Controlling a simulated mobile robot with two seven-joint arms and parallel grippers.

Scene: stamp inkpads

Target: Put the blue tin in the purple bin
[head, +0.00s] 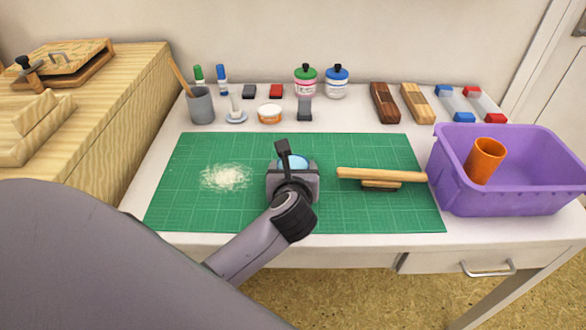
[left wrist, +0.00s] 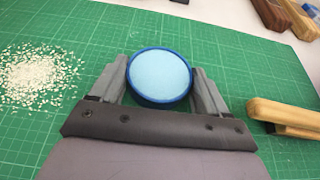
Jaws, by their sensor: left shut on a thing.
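The blue tin (left wrist: 160,75) is round with a light blue top and a darker blue rim. My left gripper (left wrist: 160,88) is shut on it, one finger on each side, over the green cutting mat. In the head view the tin (head: 291,162) shows only in part, behind my left gripper (head: 292,172). I cannot tell whether the tin touches the mat. The purple bin (head: 500,201) stands on the table at the right, with an orange cup (head: 485,162) tilted inside it. My right gripper is in neither view.
A wooden brush-like tool (head: 380,175) lies on the green mat (head: 180,210) between my gripper and the bin. Pale shavings (head: 226,178) lie at left. A grey cup (head: 201,105), bottles, blocks and stamps line the back. A wooden chest (head: 130,110) stands at left.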

